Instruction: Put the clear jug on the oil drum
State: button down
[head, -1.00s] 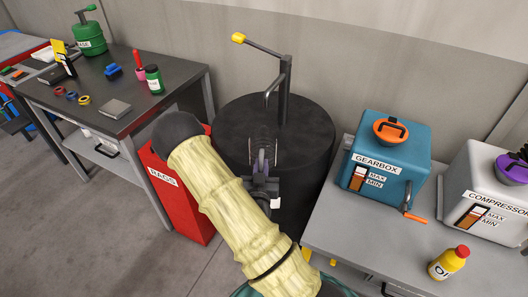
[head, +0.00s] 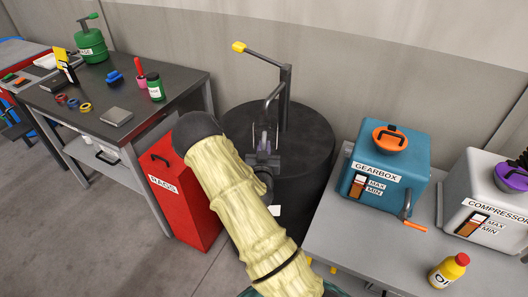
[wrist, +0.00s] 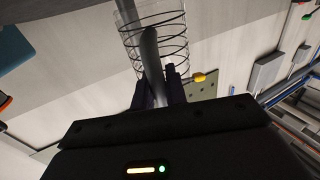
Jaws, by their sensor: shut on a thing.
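The oil drum (head: 310,150) is a large black drum against the wall, with a pump standing on its top. My gripper (head: 264,148) is in front of the drum's top in the head view, and my arm covers part of the drum's left side. In the head view the jug (head: 264,133) shows only faintly against the dark drum top. I cannot tell whether it touches the drum.
The pump (head: 285,95) with a yellow-tipped lever rises from the drum. A red rags bin (head: 180,190) stands left of it. A grey bench (head: 340,235) on the right carries a blue gearbox (head: 385,165), a compressor (head: 485,195) and an oil bottle (head: 448,271).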

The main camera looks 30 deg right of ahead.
jog(key=shift+w, duration=0.1)
jog(key=shift+w+d, duration=0.2)
jog(key=shift+w, duration=0.1)
jog(key=shift+f+p, duration=0.6)
jog(key=shift+f, duration=1.2)
jog(key=shift+f, duration=0.1)
jog(key=c, duration=1.5)
grip_release()
jog(key=shift+o, duration=0.5)
jog(key=shift+d, duration=0.1)
